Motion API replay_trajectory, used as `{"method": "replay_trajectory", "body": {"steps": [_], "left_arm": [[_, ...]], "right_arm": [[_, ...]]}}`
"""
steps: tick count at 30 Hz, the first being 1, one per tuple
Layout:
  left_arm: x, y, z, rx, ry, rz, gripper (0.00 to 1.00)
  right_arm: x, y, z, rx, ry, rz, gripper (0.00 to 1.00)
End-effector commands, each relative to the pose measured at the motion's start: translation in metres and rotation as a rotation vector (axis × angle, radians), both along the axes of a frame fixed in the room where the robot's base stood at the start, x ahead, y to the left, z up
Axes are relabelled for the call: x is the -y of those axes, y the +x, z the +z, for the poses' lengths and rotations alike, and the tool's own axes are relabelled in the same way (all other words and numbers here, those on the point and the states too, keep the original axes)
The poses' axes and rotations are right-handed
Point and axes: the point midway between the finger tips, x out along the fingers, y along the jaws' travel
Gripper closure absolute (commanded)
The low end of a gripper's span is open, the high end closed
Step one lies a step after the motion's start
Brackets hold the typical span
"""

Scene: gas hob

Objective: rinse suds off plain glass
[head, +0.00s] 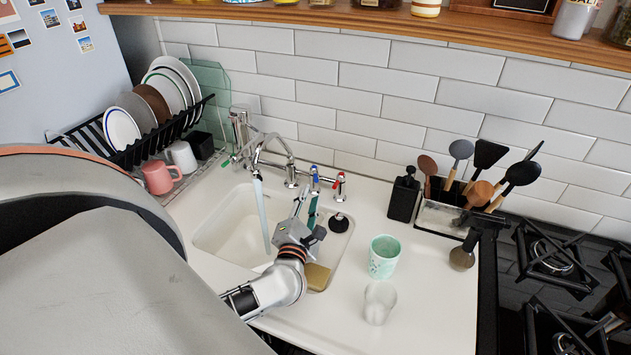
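The plain glass (380,303) is clear and stands upright on the white counter, right of the sink (222,238). Any suds on it are too small to tell. A mint-green patterned cup (384,257) stands just behind it. Water (262,212) runs from the chrome tap (262,150) into the sink. My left gripper (306,212) is over the sink's right part, right of the stream and apart from the glass. A thin teal item (312,208) shows by its fingers; I cannot tell whether it is held. My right gripper is not in view.
A sponge (317,277) lies at the sink's front right. A dish rack with plates (120,127) and two mugs stand at the left. A black dispenser (403,198) and a utensil holder (441,217) stand at the back right. The counter right of the glass is clear; a gas hob (553,262) lies beyond.

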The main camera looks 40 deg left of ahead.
Motion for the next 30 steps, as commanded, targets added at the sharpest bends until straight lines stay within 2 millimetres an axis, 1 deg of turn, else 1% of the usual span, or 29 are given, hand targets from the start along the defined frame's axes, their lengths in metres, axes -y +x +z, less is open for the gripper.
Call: {"method": "replay_trajectory", "body": {"steps": [1, 3, 6, 9, 14, 21, 24, 30], "left_arm": [[-0.003, 0.001, 0.000, -0.050, 0.095, -0.020, 0.76], [-0.005, 0.003, 0.000, -0.111, 0.209, -0.044, 0.76], [-0.006, 0.004, 0.000, -0.170, 0.325, -0.067, 0.76], [-0.007, 0.006, 0.000, -0.197, 0.381, -0.078, 0.76], [-0.013, 0.019, 0.001, -0.202, 0.392, -0.079, 0.76], [-0.029, 0.053, 0.001, -0.202, 0.391, -0.078, 0.76], [-0.033, 0.064, 0.001, -0.202, 0.390, -0.079, 0.76], [-0.039, 0.075, 0.001, -0.202, 0.389, -0.079, 0.76]], "right_arm": [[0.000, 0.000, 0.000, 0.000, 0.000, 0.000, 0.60], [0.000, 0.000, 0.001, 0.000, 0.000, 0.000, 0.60], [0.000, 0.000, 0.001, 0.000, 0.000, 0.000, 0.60], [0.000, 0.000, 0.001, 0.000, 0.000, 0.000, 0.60], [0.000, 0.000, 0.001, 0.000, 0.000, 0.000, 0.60], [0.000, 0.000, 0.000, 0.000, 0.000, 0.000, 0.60], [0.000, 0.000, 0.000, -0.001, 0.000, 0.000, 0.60], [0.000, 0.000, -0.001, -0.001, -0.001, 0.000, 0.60]]}}
